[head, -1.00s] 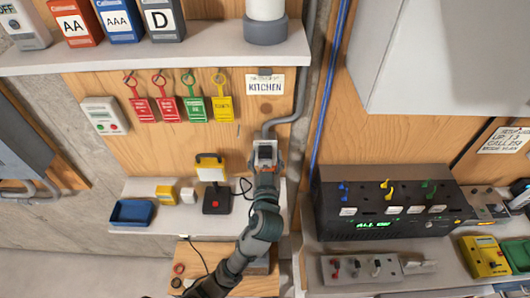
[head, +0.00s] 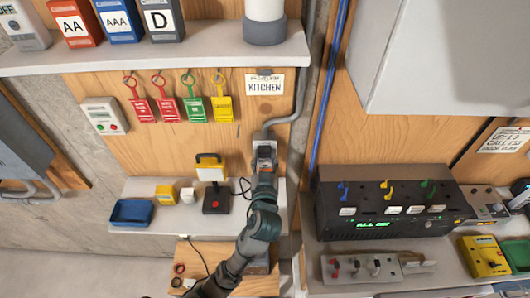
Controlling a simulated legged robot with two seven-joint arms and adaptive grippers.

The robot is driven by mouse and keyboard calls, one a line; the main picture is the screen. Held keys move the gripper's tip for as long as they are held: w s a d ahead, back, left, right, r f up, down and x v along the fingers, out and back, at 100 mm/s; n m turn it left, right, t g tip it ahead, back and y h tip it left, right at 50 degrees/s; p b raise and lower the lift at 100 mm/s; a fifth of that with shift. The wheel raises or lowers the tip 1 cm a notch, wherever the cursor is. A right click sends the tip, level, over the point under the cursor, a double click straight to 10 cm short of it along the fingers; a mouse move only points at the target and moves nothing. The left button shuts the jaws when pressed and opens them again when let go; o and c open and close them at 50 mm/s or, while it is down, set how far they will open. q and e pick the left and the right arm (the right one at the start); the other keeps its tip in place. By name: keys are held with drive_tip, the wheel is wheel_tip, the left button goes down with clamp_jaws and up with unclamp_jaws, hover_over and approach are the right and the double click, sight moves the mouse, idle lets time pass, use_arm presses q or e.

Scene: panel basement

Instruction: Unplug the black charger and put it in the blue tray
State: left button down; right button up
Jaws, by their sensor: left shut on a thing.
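My left gripper (head: 265,152) is at the wall outlet below the KITCHEN sign and is shut on the black charger. The gripper hides the charger's body; a black cord (head: 243,187) shows just to its left. The blue tray (head: 130,225) sits at the left end of the low white shelf, to the left of and below the gripper. It looks empty. My right gripper is not in view.
A grey conduit (head: 290,120) runs above the outlet. Coloured tags (head: 194,108) hang higher up.

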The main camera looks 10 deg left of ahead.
sight(264, 159)
use_arm(q)
drive_tip(key=shift+s+d, duration=0.2)
drive_tip(key=shift+s, duration=0.8)
drive_tip(key=shift+s+d, duration=0.2)
drive_tip(key=shift+s, duration=0.75)
drive_tip(key=shift+s+d, duration=0.2)
drive_tip(key=shift+s, duration=0.8)
drive_tip(key=shift+f, duration=0.1)
